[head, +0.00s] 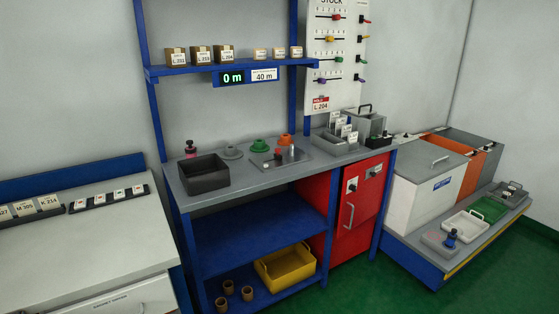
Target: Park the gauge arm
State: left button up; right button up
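What looks like the gauge device is a flat grey plate (268,161) on the blue-framed bench. It carries a small red-topped part (278,153) and a short pale upright piece (291,152). It is too small to tell which piece is the gauge arm or how it is set. A green display (232,77) above reads "0 m", beside a label (264,75) reading "40 m". Neither of my grippers is in view.
A dark open bin (204,174) stands left of the plate; green (258,144) and orange (286,140) round parts stand behind it. Card holders and grey boxes (364,124) stand to the right. A red cabinet (357,205) is below. Green floor (400,290) is clear in front.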

aim_at(278, 157)
jog(key=i+l, duration=0.2)
jog(key=i, duration=0.3)
jog(key=i+l, duration=0.15)
jog(key=i, duration=0.35)
jog(key=i+l+z, duration=0.1)
jog(key=i, duration=0.4)
jog(key=l, duration=0.1)
